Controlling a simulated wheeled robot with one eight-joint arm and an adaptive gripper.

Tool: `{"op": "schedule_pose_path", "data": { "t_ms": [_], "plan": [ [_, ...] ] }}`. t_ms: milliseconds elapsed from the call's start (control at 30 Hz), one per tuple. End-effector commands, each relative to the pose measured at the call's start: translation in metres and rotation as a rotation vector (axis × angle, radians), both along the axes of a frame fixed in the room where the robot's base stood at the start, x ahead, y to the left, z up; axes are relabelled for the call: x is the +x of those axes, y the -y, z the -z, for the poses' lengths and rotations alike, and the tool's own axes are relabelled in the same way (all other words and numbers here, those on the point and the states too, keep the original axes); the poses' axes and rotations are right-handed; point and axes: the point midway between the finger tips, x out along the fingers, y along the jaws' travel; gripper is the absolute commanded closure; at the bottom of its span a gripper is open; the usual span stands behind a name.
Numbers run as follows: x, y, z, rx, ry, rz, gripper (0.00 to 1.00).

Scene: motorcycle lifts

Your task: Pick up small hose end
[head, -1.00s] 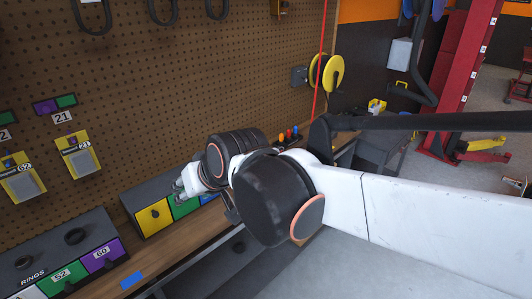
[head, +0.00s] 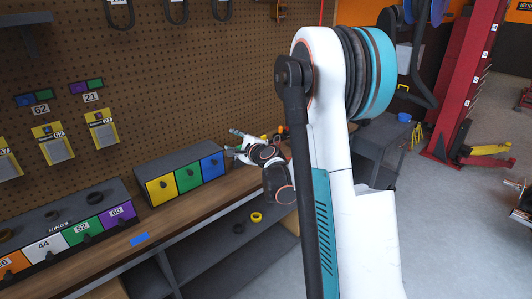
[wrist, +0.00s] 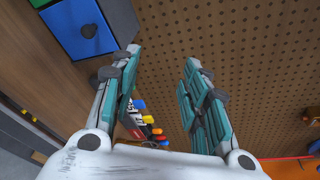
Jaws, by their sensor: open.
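I cannot make out a small hose end for certain in either view. My gripper (head: 233,140) is small in the head view, above the workbench beside the blue drawer. In the wrist view my gripper (wrist: 160,60) is open, its two teal-padded fingers apart. Nothing is held between them; pegboard shows in the gap. Several coloured tool handles (wrist: 150,122) show beyond the left finger, partly hidden by it.
A drawer unit (head: 180,160) with yellow, green and blue fronts stands on the wooden workbench (head: 190,209) against the pegboard (head: 200,70). A rings drawer unit (head: 60,215) stands at left. A yellow ring (head: 257,217) lies on the lower shelf. A red lift post (head: 465,80) stands at right.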

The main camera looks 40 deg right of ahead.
Motion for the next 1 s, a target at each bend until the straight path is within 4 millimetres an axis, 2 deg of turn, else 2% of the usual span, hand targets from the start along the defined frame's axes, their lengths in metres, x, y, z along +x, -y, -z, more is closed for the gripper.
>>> {"op": "schedule_pose_path", "data": {
  "t_ms": [33, 200, 300, 400, 533, 667, 767, 1000],
  "plan": [
    [0.001, 0.026, 0.019, 0.099, 0.034, 0.053, 0.58],
    [-0.008, 0.1, 0.074, 0.456, 0.172, 0.209, 0.58],
    [-0.021, 0.138, 0.106, 0.645, 0.257, 0.286, 0.58],
    [-0.036, 0.168, 0.132, 0.801, 0.332, 0.342, 0.58],
    [-0.051, 0.192, 0.156, 0.938, 0.402, 0.387, 0.58],
    [-0.056, 0.202, 0.167, 1.0, 0.434, 0.404, 0.58],
    [-0.049, 0.208, 0.169, 1.014, 0.441, 0.407, 0.58],
    [-0.007, 0.225, 0.169, 1.011, 0.439, 0.407, 0.58]
  ]
}}
